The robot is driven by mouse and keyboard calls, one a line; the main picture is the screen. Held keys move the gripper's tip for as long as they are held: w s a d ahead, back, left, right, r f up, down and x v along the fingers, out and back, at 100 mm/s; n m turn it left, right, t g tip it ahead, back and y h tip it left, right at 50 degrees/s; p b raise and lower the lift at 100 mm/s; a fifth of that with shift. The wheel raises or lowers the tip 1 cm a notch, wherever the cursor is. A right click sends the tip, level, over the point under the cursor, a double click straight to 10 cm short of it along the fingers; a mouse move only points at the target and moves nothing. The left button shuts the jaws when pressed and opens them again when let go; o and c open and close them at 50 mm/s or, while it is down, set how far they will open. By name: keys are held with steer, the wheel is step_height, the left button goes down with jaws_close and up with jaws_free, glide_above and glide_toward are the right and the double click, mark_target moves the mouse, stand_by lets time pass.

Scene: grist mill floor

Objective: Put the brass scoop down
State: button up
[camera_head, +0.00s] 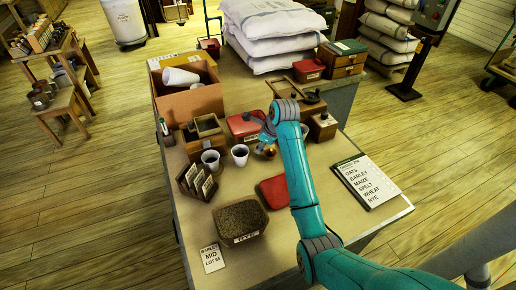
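My teal arm reaches over the middle of the table (235,265). My gripper (261,146) is at its far end, small and partly hidden by my own wrist. A small brass-coloured rounded thing (270,152) shows right at the gripper, and it may be the brass scoop. Its full shape is hidden. I cannot tell whether the fingers are closed on it or whether it touches the table.
Two cups (211,159) stand left of the gripper. A cardboard box (187,102) and sacks (270,30) stand behind.

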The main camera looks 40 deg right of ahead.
steer(key=v, duration=0.7)
steer(key=shift+r, duration=0.25)
steer(key=shift+s, duration=0.1)
